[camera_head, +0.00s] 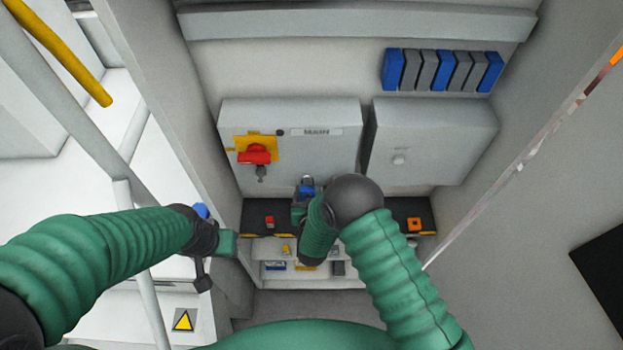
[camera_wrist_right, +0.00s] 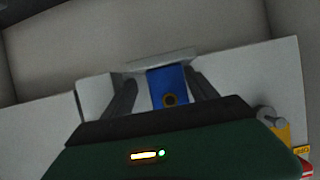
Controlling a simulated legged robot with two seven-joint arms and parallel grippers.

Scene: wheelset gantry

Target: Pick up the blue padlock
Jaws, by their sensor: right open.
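The blue padlock (camera_head: 306,191) is in front of the lower edge of the left grey cabinet in the head view, just beyond my right gripper (camera_head: 303,197). In the right wrist view the blue padlock (camera_wrist_right: 166,82) is upright, with a dark round keyhole near its bottom. It lies between the two dark fingers of my right gripper (camera_wrist_right: 160,92), which are open on either side of it. I cannot tell whether they touch it. What supports the padlock is hidden. My left gripper (camera_head: 222,243) is at the left, apart from the padlock; its fingers do not show clearly.
The left cabinet (camera_head: 330,160) carries a red rotary switch (camera_head: 254,154) on a yellow plate. A second grey cabinet (camera_head: 430,150) stands to its right. Below is a dark shelf (camera_head: 258,210) with small items. A row of blue and grey blocks (camera_head: 442,70) is higher up.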

